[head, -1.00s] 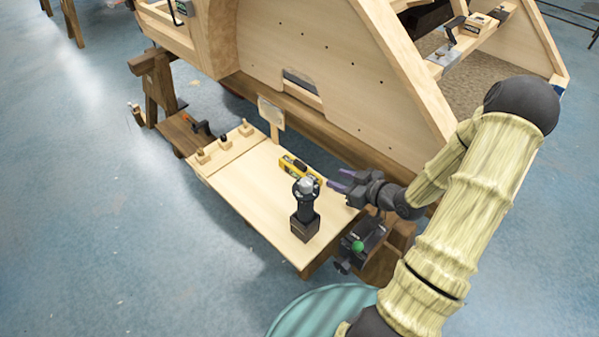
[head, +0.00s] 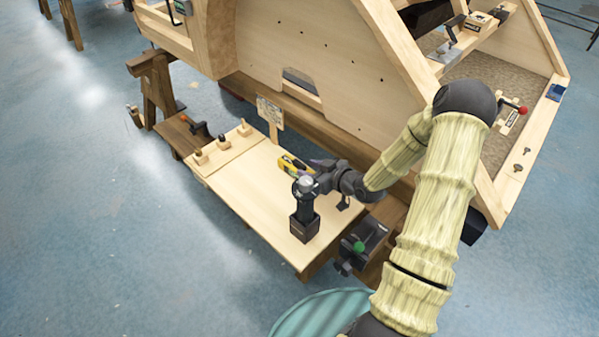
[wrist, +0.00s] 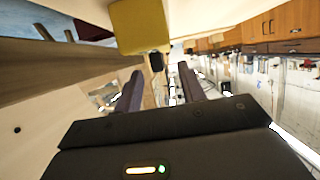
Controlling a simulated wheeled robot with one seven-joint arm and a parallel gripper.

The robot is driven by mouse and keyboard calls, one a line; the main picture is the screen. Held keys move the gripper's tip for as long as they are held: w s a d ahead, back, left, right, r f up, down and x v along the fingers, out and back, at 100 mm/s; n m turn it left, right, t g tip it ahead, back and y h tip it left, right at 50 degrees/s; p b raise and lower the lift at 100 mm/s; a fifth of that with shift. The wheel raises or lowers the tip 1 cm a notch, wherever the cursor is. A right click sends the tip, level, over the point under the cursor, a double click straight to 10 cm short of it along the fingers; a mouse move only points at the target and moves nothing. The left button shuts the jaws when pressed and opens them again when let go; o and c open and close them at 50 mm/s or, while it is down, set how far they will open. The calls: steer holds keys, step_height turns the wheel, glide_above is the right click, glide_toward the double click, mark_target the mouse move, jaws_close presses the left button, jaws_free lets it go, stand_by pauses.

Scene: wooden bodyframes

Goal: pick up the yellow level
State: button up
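The yellow level (head: 290,163) lies on the wooden bench at the foot of the wooden bodyframe, partly hidden behind the black tool and my gripper in the head view. In the wrist view a yellow block (wrist: 139,26), which looks like the level's end, is above and ahead of the fingers. My gripper (head: 314,170) is close to the level's right end. In the wrist view my gripper (wrist: 157,88) has its two purple-grey fingers apart with nothing between them.
A black tool (head: 304,205) stands upright on the bench (head: 255,205), just in front of my gripper. A vise (head: 362,247) with a green knob is at the bench's right end. The bodyframe's wooden side (head: 300,60) rises behind. The bench's left front is clear.

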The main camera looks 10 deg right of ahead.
mark_target(301, 164)
steer(key=x, duration=0.3)
steer(key=b+x, duration=0.1)
steer(key=x, duration=0.1)
steer(key=shift+w+r, duration=0.25)
steer(key=shift+w, duration=0.05)
steer(key=shift+c, duration=0.2)
jaws_close()
